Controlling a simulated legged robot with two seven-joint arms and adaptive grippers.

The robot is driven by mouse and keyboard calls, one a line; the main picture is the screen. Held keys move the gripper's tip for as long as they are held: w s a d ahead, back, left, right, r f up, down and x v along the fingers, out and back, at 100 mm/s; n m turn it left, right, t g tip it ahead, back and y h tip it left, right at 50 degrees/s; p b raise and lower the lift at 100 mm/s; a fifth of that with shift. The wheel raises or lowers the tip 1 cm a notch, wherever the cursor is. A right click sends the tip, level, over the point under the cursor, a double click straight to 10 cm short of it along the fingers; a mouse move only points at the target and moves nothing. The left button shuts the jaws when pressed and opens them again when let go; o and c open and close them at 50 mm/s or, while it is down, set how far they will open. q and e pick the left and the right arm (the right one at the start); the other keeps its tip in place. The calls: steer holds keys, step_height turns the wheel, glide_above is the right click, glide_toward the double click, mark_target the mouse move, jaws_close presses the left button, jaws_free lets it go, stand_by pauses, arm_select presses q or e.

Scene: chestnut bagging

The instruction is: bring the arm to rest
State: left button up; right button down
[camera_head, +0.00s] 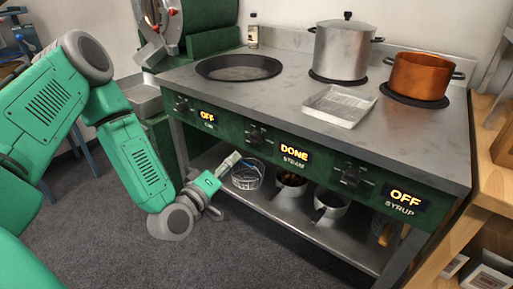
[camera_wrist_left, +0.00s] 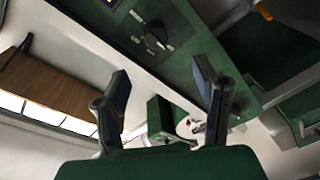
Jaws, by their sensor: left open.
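My left arm comes in from the left in the head view, and its gripper (camera_head: 232,172) is low in front of the stove's lower shelf. In the left wrist view the two fingers of the left gripper (camera_wrist_left: 165,105) stand apart with nothing between them. The stove (camera_head: 240,130) has a green front with lit labels reading OFF, DONE and OFF. The gripper is below the front panel, near a wire basket (camera_head: 248,175); I cannot tell whether they touch. My right gripper is not in view.
On the stove top are a black pan (camera_head: 238,67), a steel pot (camera_head: 342,50), a copper pot (camera_head: 420,77) and a metal tray (camera_head: 340,106). Pots (camera_head: 331,205) stand on the lower shelf. A wooden counter (camera_head: 497,185) is at the right. The grey floor (camera_head: 240,255) in front is clear.

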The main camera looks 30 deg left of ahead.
arm_select(q)
steer(key=s+d+f+m+g+h+p, duration=0.2)
steer(key=s+d+f+m+g+h, duration=0.2)
steer(key=s+d+f+m+g, duration=0.75)
steer(key=s+a+f+g+y+p, duration=0.1)
steer(key=s+f+g, duration=0.1)
steer(key=s, duration=0.6)
steer(key=s+a+f+m+g+y, duration=0.1)
steer(key=s+f+g+y, duration=0.1)
steer(key=s, duration=0.5)
steer(key=shift+s+a+f+g+p, duration=0.4)
steer(key=shift+f+g, duration=0.35)
steer(key=shift+g, duration=0.2)
steer(key=shift+w+d, duration=0.15)
